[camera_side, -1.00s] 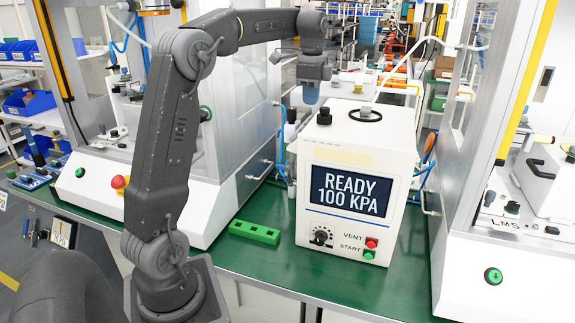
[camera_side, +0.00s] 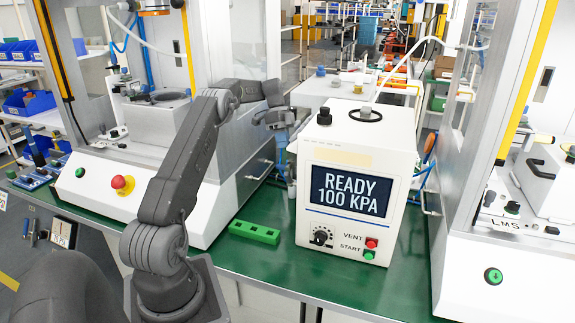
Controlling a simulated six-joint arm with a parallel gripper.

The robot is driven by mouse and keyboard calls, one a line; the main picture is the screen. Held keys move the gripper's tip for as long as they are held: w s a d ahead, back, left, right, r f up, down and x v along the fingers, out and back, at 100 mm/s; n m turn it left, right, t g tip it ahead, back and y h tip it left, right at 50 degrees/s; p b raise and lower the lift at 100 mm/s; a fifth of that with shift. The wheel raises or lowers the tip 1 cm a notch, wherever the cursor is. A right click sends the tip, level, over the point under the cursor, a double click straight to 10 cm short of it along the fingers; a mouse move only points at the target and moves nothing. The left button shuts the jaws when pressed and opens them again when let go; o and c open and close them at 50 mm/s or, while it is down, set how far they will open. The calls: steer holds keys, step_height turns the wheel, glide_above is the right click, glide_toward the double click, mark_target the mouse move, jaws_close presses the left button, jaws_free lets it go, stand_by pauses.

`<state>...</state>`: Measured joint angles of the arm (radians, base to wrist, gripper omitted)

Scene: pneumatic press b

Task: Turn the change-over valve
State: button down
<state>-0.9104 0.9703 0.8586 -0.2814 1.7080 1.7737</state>
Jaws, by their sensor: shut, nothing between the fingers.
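The white press box (camera_side: 312,215) stands on the green bench and its screen (camera_side: 350,190) reads READY 100 KPA. Its front carries a black dial knob (camera_side: 320,236), a red VENT button (camera_side: 371,243) and a green START button (camera_side: 368,255). A black knob (camera_side: 324,117) and a dark ring (camera_side: 365,115) sit on its top. No part is labelled as the change-over valve, so I cannot tell which one it is. My gripper (camera_side: 286,136) is shut and empty at the box's left side, near its upper rear edge. Its fingertips are small and hard to make out.
A green block with holes (camera_side: 254,232) lies on the bench left of the box. White-framed machines stand on both sides, the left one with a red emergency button (camera_side: 121,183). Blue tubing runs behind the box. The bench (camera_side: 262,262) in front is bare.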

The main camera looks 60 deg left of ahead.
steer(key=x, duration=0.7)
steer(key=shift+d+f, duration=0.1)
steer(key=shift+f, duration=0.1)
steer(key=shift+s+d+t+y, duration=0.3)
steer(key=shift+s+t+y, duration=0.05)
steer(key=shift+t+y, duration=0.15)
steer(key=s+d+f+m+t+y, duration=0.1)
steer(key=s+d+f+t+y, duration=0.2)
steer(key=shift+s+d+f, duration=0.25)
steer(key=shift+s+d, duration=0.05)
stand_by(0.9)
steer(key=shift+f, duration=0.1)
stand_by(0.7)
